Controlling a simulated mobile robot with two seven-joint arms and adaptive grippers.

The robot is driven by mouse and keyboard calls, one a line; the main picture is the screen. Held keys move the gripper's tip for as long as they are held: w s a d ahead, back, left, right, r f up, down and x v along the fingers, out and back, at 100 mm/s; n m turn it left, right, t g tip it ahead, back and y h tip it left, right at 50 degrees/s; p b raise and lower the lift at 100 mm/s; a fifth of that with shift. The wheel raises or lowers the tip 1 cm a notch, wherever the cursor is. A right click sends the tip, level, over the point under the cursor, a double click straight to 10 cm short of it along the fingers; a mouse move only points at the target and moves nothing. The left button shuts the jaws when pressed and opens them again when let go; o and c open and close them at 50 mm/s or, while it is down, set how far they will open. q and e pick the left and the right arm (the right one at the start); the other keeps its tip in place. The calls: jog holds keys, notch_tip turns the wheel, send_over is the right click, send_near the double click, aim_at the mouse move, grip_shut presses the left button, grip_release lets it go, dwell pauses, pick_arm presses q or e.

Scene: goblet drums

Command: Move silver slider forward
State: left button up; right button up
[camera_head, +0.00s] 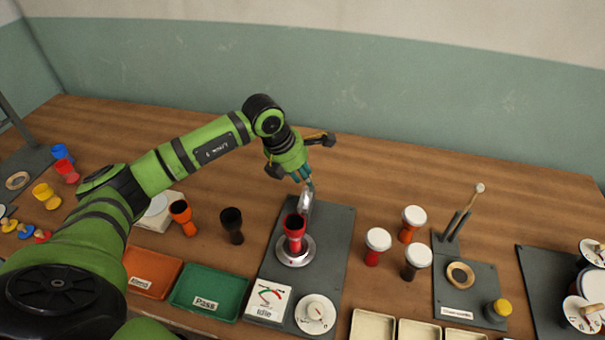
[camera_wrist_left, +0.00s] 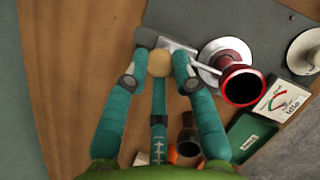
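The silver slider (camera_head: 306,201) stands on the dark grey base plate (camera_head: 330,240), behind a red goblet drum (camera_head: 294,226) in a round silver holder (camera_head: 296,252). My left gripper (camera_head: 306,182) points down at the slider from behind, its teal fingers at the slider's upper end. In the left wrist view the slider's silver metal (camera_wrist_left: 178,46) shows just beyond the fingertips. A tan round knob (camera_wrist_left: 159,63) lies between the two outer fingertips, close to both. Whether they press on it is unclear. My right gripper is out of view.
Orange tray (camera_head: 152,273) and green tray (camera_head: 205,291) lie left of the base. An idle gauge (camera_head: 267,301) and a dial (camera_head: 314,312) sit at its front. Drums stand on both sides, including a black one (camera_head: 231,225) and a white-topped one (camera_head: 377,241).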

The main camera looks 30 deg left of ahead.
pick_arm(q)
jog(key=o, duration=0.3)
jog(key=shift+s+d+f, duration=0.15)
jog(key=shift+s+f, duration=0.2)
jog(key=shift+f, duration=0.05)
jog(key=shift+o, duration=0.2)
jog(key=shift+r, duration=0.15)
jog(key=shift+w+r, duration=0.15)
jog(key=shift+r, duration=0.05)
jog(key=v, duration=1.1)
jog(key=shift+r, duration=0.35)
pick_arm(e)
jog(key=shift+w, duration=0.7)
